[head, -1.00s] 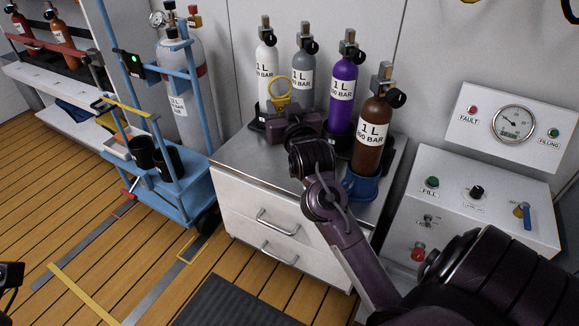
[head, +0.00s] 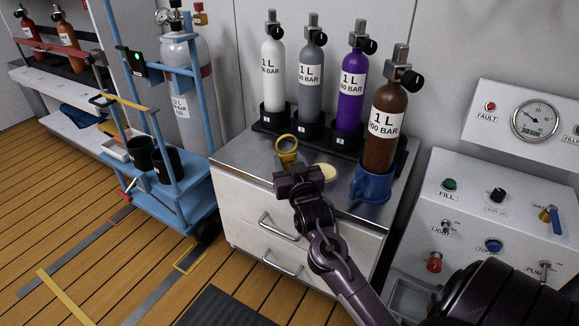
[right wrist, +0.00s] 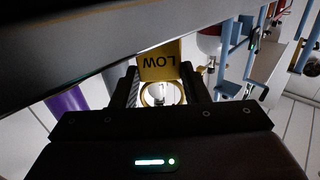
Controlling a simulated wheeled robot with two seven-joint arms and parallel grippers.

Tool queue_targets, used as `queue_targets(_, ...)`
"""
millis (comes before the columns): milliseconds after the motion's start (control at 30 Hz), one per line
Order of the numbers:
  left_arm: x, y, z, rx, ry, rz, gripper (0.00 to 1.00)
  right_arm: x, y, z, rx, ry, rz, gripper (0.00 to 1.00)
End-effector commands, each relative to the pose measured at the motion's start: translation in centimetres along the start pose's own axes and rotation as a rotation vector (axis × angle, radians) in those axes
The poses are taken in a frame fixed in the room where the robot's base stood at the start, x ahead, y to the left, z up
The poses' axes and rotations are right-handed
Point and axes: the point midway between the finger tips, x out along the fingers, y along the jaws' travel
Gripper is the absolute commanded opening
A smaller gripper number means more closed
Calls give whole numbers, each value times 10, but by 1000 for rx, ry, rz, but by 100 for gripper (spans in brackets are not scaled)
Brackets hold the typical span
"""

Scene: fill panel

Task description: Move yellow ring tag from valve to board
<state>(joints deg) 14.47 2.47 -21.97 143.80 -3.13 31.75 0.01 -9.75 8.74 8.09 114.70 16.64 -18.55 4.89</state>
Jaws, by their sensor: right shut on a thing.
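The yellow ring tag (head: 286,157) is in my right gripper (head: 288,169), held above the grey cabinet top. My right gripper is shut on the tag. White (head: 273,65), grey (head: 312,75), purple (head: 352,85) and brown (head: 385,125) cylinders stand behind, each with a valve on top. The ring is apart from these valves. I see no tag board. My left gripper is out of view.
The brown cylinder stands in a blue cup-like holder (head: 371,186), right of the gripper. A cream disc (head: 325,172) lies on the cabinet top (head: 250,153). A fill panel (head: 500,205) with gauge (head: 535,118) is at right; a blue cylinder trolley (head: 185,200) at left.

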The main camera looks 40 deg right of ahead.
Motion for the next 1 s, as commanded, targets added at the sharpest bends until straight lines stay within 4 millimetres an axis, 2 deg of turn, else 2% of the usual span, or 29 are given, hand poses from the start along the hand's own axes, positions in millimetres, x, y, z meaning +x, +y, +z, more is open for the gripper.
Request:
queue_targets(300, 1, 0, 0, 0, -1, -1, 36, 0, 0, 1, 1, 0, 0, 19)
queue_targets(333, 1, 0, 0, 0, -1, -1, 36, 0, 0, 2, 1, 0, 0, 42)
queue_targets(500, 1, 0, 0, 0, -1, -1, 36, 0, 0, 1, 1, 1, 0, 63)
queue_targets(833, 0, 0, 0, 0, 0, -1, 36, 0, 0, -2, 0, 2, 0, 63)
queue_targets(967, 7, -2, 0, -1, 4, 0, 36, -15, 0, -2, 1, -2, -1, 63)
queue_targets(1000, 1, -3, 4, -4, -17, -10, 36, -22, 0, -3, 1, -3, -1, 63)
